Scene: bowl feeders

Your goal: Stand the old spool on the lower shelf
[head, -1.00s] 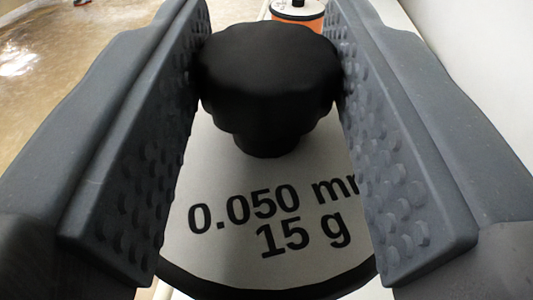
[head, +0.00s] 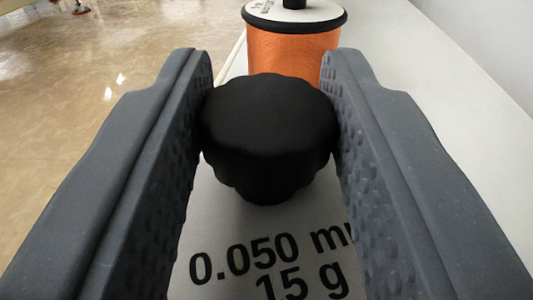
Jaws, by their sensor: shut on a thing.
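My gripper (head: 267,115) is shut on a black knob (head: 268,125), with one textured jaw pad against each side of it. The knob stands up from the pale top of a spool (head: 225,235), marked "0.050 m…" and "15 g". The jaws hide the sides of that top, and the picture's lower edge cuts it off. A second spool (head: 293,55), wound with orange wire, stands upright beyond my gripper. It has a white top, a black rim and a black knob. I cannot tell which spool is the old one.
The orange spool stands on a long white surface (head: 440,75) that runs along a pale wall (head: 500,40) on the right. That surface is bare to the right of the spool. A shiny tan floor (head: 90,120) lies far below on the left.

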